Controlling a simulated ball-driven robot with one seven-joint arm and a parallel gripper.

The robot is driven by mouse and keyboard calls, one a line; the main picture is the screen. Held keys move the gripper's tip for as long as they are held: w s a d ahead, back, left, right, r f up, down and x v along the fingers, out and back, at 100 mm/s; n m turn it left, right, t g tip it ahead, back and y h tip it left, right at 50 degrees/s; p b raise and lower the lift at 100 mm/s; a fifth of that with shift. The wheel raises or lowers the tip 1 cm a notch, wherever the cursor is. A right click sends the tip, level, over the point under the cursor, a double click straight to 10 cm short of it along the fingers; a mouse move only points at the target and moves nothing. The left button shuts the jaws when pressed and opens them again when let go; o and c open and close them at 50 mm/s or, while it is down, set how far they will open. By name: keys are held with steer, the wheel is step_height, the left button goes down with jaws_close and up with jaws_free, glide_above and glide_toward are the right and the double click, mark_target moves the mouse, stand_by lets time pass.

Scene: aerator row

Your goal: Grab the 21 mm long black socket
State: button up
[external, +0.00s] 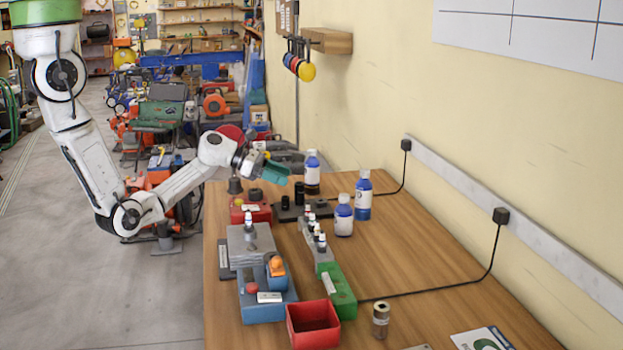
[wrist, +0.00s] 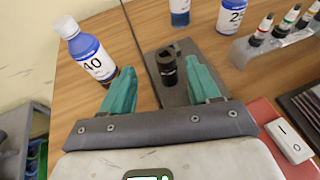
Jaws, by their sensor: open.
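Two black cylindrical sockets stand upright on a dark grey plate (external: 322,210) in the external view: a taller one (external: 299,193) and a shorter one (external: 285,202). In the wrist view one black socket (wrist: 166,68) with a dark hollow top stands on the plate (wrist: 176,97). I cannot read a size on it or tell which of the two it is. My gripper (wrist: 162,88) has teal fingers spread apart, with the socket seen between them, beyond the tips and nearer the right finger. In the external view my gripper (external: 277,172) hangs above the plate's back end.
A blue-labelled bottle marked 40 (wrist: 90,55) stands just past the left finger. Other bottles (external: 363,195) (external: 343,215) stand to the right of the plate. A rack of small dropper bottles (external: 316,236) and a red box (external: 250,213) are near. The right side of the table is largely clear.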

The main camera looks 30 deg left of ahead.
mark_target(302, 184)
steer(key=x, duration=0.2)
steer(key=shift+w+d+f, duration=0.15)
steer(key=shift+w+d, duration=0.05)
steer(key=shift+d, duration=0.15)
steer(key=shift+s+p+x, duration=0.15)
steer(key=shift+x, duration=1.15)
steer(key=shift+s+p+x, duration=0.15)
steer(key=shift+s+x, duration=0.05)
steer(key=shift+x, duration=1.1)
steer(key=shift+d+f, duration=0.1)
steer(key=shift+d, duration=0.05)
steer(key=shift+c, duration=0.2)
jaws_close()
